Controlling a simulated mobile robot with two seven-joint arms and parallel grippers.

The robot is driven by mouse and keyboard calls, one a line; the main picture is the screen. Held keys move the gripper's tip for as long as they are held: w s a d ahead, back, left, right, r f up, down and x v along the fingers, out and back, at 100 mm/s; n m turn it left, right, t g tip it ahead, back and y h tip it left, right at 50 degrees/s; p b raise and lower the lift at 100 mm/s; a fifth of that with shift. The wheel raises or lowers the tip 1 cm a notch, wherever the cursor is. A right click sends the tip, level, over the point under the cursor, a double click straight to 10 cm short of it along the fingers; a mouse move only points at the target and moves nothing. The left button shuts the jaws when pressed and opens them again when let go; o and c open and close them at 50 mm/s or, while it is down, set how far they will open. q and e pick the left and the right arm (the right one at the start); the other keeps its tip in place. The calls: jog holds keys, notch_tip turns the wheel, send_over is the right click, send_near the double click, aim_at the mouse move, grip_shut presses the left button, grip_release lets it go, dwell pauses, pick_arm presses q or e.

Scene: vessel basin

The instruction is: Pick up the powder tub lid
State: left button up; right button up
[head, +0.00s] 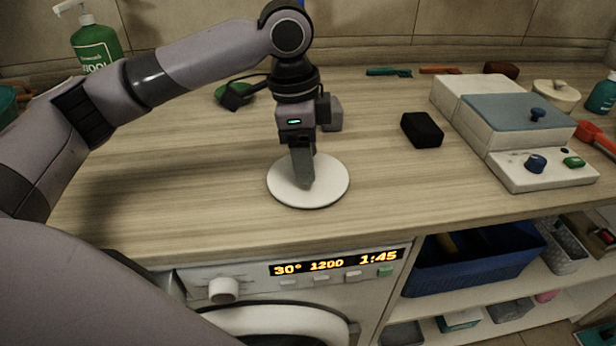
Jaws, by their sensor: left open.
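A flat white round disc, which looks like the powder tub lid (332,184), lies on the wooden counter near its front edge. My left gripper (304,182) points down over the disc, with its fingers in front of the middle of it. It is open; the fingers overlap each other in this view, and I cannot tell whether they touch the disc. No tub stands beside the disc. My right gripper is not in view.
A black block (422,129) and a white box unit with a blue-grey top (518,118) stand to the right. A green soap bottle (96,45) is at back left. A washing machine (290,290) and shelf with a blue basket (470,262) are below. Counter left of the disc is clear.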

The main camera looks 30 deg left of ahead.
pick_arm(q)
jog(key=shift+f, duration=0.7)
grip_shut()
jog(key=shift+r, duration=0.15)
